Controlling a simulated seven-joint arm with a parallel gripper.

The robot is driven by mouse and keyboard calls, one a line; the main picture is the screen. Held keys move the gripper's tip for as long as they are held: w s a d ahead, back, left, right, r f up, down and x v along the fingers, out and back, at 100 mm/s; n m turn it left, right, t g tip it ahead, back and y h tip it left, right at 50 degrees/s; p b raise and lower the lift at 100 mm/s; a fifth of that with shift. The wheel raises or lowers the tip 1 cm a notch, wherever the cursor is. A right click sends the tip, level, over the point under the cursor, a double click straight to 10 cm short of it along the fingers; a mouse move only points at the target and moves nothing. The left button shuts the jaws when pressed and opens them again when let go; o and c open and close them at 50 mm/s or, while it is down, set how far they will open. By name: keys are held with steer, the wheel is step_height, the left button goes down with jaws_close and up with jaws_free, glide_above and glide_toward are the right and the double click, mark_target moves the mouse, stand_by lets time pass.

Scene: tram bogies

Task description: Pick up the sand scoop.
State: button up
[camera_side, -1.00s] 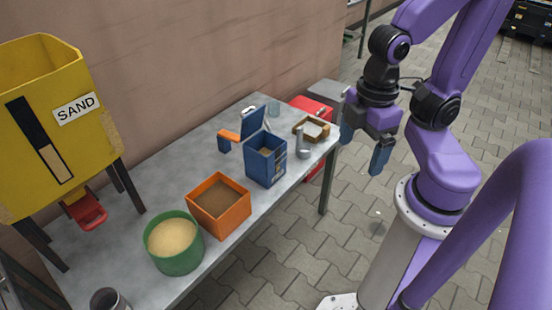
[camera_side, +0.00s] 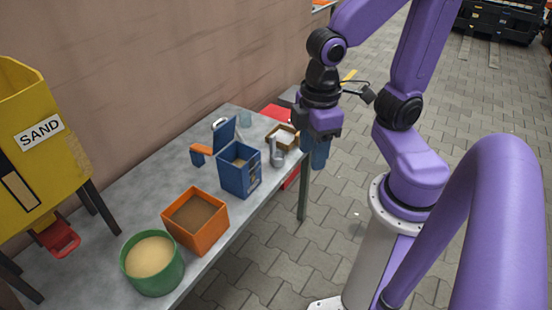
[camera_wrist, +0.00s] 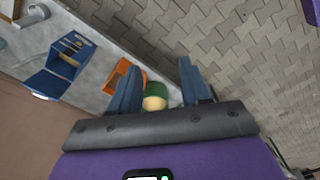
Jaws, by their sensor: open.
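A grey metal piece with an upright handle-like part (camera_side: 276,154) stands on the table to the right of the blue box; it looks like the sand scoop, but I cannot be sure. A similar grey shape (camera_wrist: 32,14) shows at the top left of the wrist view. My gripper (camera_side: 315,150) is open and empty, at the right end of the table, to the right of the grey piece. In the wrist view its two blue fingers (camera_wrist: 160,82) are spread wide, with nothing held between them. In the side view one finger is largely hidden.
On the grey table (camera_side: 130,215) stand a lidded blue box (camera_side: 239,177), an orange box (camera_side: 203,238) of brown material, a green tub (camera_side: 160,281) of sand, an orange-and-blue item (camera_side: 199,153) and a wooden tray (camera_side: 294,143). A yellow SAND bin (camera_side: 45,165) stands left. A wall runs behind.

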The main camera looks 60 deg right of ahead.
steer(key=w+d+f+m, duration=0.25)
steer(key=w+m, duration=0.25)
steer(key=w, duration=0.4)
steer(key=w+d+f+m, duration=0.1)
steer(key=w+d+m, duration=0.2)
steer(key=w+m, duration=0.35)
steer(key=w+d+f+m, duration=0.2)
steer(key=w+m, duration=0.2)
steer(key=w, duration=0.7)
steer(key=m, duration=1.3)
glide_above(273, 142)
step_height(273, 142, down, 13)
steer(key=f, duration=1.1)
steer(key=shift+w+d+f, duration=0.3)
steer(key=shift+w+d, duration=0.05)
steer(key=shift+w, duration=0.05)
steer(key=shift+d+f, duration=0.15)
steer(key=shift+f, duration=2.65)
jaws_close()
